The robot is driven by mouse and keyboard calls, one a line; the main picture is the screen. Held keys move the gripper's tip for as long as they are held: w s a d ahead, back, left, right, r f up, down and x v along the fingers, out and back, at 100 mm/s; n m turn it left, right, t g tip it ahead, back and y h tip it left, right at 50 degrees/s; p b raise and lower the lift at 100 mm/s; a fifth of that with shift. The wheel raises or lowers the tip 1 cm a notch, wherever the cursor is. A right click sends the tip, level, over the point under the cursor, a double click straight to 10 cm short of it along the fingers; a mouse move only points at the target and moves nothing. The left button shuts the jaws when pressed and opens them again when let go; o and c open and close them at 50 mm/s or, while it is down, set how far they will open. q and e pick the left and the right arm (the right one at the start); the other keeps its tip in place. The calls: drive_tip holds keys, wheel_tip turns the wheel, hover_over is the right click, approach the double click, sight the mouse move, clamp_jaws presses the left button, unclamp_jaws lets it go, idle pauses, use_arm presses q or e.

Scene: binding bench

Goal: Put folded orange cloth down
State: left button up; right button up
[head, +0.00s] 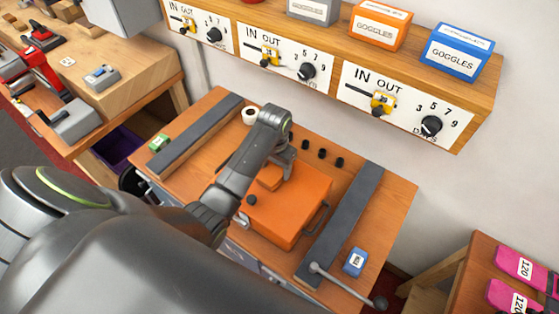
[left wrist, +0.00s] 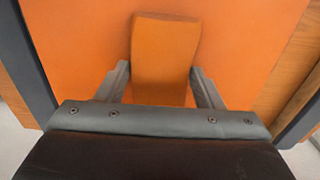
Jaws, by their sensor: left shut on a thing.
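My left gripper (head: 282,167) is over the top of a large orange box (head: 287,215) on the bench. It is shut on the folded orange cloth (head: 268,179), a small flat-sided block shape. In the left wrist view the cloth (left wrist: 165,50) sits between the two grey fingers (left wrist: 159,72), with its far end reaching past the fingertips. The orange box top (left wrist: 80,40) fills the background there. Cloth and box are nearly the same colour, so I cannot tell whether they touch. My right gripper is not in view.
Dark rails lie left (head: 200,135) and right (head: 340,225) of the box. A white roll (head: 250,115) and several black knobs (head: 322,153) are behind it. A blue box (head: 354,262) and a lever (head: 345,285) are at right. A shelf with dial panels (head: 400,105) hangs above.

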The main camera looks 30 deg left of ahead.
use_arm(q)
drive_tip(key=shift+w+d+f, duration=0.15)
drive_tip(key=shift+w, duration=0.3)
drive_tip(key=shift+s, duration=0.35)
drive_tip(key=o, duration=0.9)
drive_tip(key=shift+s, duration=0.15)
drive_tip(key=shift+w, duration=0.25)
drive_tip(key=shift+s, duration=0.1)
